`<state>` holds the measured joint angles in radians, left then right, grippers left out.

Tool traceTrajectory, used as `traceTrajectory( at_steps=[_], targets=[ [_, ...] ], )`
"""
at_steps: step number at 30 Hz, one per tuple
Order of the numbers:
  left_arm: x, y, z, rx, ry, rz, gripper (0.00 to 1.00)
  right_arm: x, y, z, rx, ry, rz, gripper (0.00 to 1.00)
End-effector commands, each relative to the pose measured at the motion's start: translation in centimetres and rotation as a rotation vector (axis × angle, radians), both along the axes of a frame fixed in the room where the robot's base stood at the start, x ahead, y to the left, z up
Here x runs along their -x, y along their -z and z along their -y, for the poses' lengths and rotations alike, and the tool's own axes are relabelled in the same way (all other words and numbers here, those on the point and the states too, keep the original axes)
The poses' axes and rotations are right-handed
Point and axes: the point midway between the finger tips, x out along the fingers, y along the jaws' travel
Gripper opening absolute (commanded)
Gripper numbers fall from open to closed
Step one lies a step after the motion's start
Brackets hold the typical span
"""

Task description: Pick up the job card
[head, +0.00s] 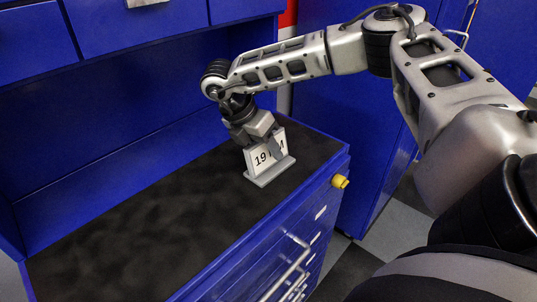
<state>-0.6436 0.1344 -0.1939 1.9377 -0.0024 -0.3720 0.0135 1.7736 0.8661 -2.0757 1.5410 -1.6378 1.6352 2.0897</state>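The job card (262,158) is a white card with dark characters, "19" readable at its left. It stands upright in a light grey holder (270,174) near the right end of the dark worktop. My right gripper (273,148) comes down over the top of the card. One finger shows in front of the card and covers the middle of its writing. The other finger is hidden behind the card, so I cannot tell whether the fingers press on it. My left gripper is not in view.
The dark worktop (140,225) is bare to the left of the card. Blue drawers with bar handles (289,270) lie below its front edge. A yellow knob (340,181) sticks out at the front right corner. Blue upper cabinets (140,22) overhang the back.

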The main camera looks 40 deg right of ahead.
Motion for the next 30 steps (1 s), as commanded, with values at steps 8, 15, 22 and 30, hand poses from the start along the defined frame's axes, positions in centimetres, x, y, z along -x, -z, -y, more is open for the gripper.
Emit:
traceTrajectory(
  at_steps=[8,15,22,30],
  targets=[
    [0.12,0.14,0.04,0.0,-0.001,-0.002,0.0,0.0,0.04,0.01,0.0,0.001,0.0,0.4],
    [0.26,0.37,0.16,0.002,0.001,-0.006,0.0,0.02,0.35,0.01,0.001,0.002,-0.001,0.4],
    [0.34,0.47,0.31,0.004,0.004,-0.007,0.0,0.0,0.52,0.01,0.0,0.001,-0.001,0.4],
    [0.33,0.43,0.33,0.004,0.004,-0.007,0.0,0.0,0.49,0.01,0.0,0.001,-0.001,0.18]
  ],
)
